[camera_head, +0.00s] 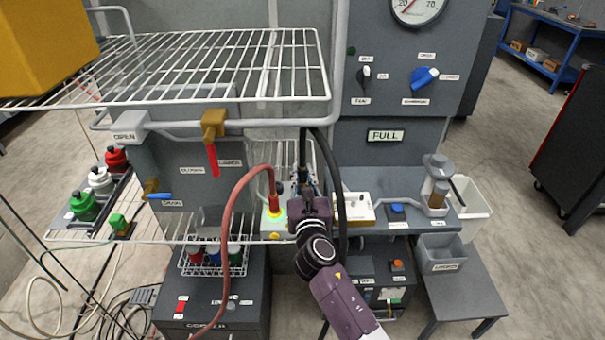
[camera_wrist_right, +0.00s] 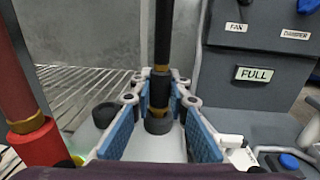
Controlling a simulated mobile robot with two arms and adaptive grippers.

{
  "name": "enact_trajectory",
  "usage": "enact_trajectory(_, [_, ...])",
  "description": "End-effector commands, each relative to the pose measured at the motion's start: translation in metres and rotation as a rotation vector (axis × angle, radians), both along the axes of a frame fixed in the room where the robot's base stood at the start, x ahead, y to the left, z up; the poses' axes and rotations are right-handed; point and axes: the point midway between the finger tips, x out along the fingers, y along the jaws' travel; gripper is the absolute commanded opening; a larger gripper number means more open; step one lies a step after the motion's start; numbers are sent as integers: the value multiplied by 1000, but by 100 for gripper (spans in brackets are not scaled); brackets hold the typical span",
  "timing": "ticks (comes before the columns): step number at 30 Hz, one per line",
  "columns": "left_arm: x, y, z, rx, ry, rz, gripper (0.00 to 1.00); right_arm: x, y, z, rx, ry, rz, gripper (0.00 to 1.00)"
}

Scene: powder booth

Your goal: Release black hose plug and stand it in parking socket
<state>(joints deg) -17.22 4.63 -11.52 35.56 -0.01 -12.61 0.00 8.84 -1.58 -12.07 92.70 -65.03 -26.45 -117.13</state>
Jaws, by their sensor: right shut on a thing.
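My right gripper (camera_head: 303,190) is shut on the black hose plug (camera_wrist_right: 160,88), which stands roughly upright between the blue finger pads. The gripper also shows in the right wrist view (camera_wrist_right: 158,105). The black hose (camera_head: 331,160) rises from the plug and loops down on the right. The plug's dark lower end is close above or on a pale surface; I cannot tell if it is seated. A red hose plug (camera_head: 277,203) stands left of my gripper; it also shows in the right wrist view (camera_wrist_right: 38,140). I cannot make out the parking socket with certainty. My left gripper is out of view.
A wire rack (camera_head: 190,62) overhangs at the upper left. The red hose (camera_head: 229,225) arcs left of my gripper. A white box (camera_head: 357,208), a blue button (camera_head: 397,211) and a grey bin (camera_head: 440,255) are on the right. A dark round part (camera_wrist_right: 105,114) lies left of the fingers.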

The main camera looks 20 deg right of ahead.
Motion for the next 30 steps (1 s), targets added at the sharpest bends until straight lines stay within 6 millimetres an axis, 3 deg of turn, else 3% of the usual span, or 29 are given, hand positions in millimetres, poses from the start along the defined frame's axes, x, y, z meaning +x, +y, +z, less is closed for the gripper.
enact_trajectory(26, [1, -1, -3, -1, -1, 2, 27, 0, 0, -6, 0, -1, 0, 0])
enact_trajectory(27, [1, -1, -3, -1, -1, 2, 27, 0, 0, -6, 0, -1, 0, 20])
enact_trajectory(30, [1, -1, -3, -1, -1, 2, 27, 0, 0, -6, 0, -1, 0, 31])
